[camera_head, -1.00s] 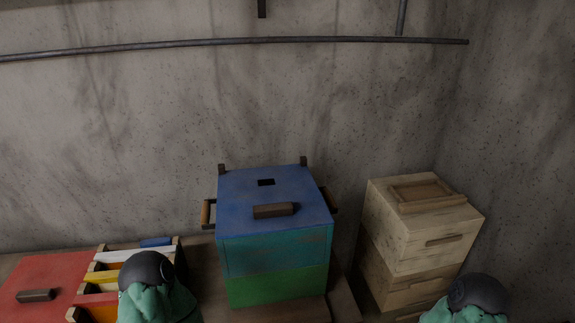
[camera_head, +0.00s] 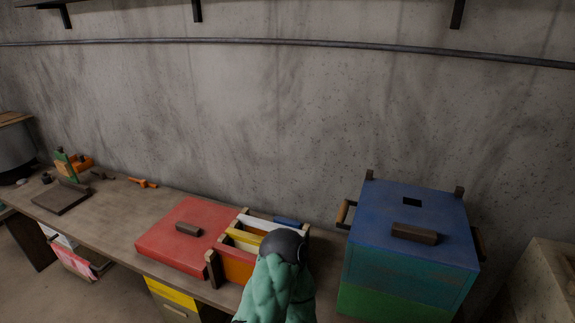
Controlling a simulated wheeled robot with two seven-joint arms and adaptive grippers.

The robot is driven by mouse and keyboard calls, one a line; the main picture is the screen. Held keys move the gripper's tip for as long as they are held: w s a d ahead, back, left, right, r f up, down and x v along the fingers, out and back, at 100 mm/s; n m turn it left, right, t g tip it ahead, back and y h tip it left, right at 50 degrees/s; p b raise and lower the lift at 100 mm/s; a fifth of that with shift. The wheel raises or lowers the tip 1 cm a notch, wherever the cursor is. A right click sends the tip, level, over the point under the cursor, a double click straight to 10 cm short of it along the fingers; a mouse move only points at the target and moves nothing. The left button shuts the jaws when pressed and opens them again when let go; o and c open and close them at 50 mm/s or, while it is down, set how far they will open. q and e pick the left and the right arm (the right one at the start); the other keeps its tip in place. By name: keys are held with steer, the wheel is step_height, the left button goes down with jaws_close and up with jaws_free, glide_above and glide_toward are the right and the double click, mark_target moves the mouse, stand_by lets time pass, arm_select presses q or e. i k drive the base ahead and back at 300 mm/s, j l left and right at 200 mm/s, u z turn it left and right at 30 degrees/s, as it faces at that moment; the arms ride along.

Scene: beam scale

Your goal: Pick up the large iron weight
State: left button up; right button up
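A green and orange device (camera_head: 72,163), perhaps the scale, stands far left on the workbench, with a dark flat plate (camera_head: 61,197) in front of it. Small dark objects (camera_head: 46,178) lie beside it; they are too small for me to tell whether one is the large iron weight. Neither gripper is in view.
A red box lid (camera_head: 190,236) and an open box with coloured frames (camera_head: 245,238) sit mid-bench. A blue and green box (camera_head: 411,250) stands right. An orange tool (camera_head: 142,183) lies at the back. Bare bench (camera_head: 120,215) lies left of the red lid.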

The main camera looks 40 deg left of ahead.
mark_target(48, 178)
steer(key=u, duration=2.85)
steer(key=i+j+u, duration=0.15)
steer(key=i, duration=0.2)
steer(key=i+j+u, duration=0.15)
steer(key=i, duration=0.25)
steer(key=i+u, duration=0.3)
steer(key=i, duration=3.6)
